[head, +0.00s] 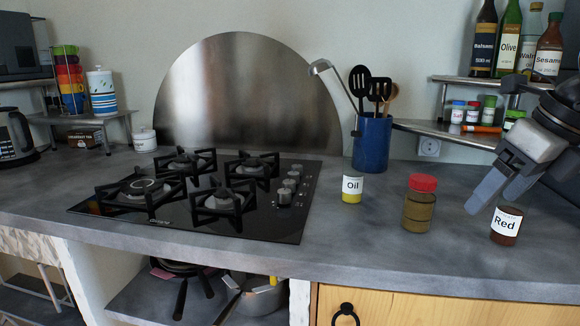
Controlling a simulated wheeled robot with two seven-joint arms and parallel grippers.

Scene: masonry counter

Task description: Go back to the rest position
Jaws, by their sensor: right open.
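My right gripper (500,188) comes in from the right edge above the counter. Its fingers point down and left, apart and with nothing between them. A small jar labelled "Red" (506,226) stands just below and right of the fingertips. A jar with a red lid (419,204) stands to the left of the gripper. A jar labelled "Oil" (352,188) with yellow contents stands further left, near the hob. My left gripper is not in view.
A black gas hob (230,230) fills the counter's middle. A blue utensil pot (372,142) stands behind the jars. Bottles (508,40) and spice jars (473,112) fill the right corner shelves. The grey counter (350,250) is clear in front of the jars.

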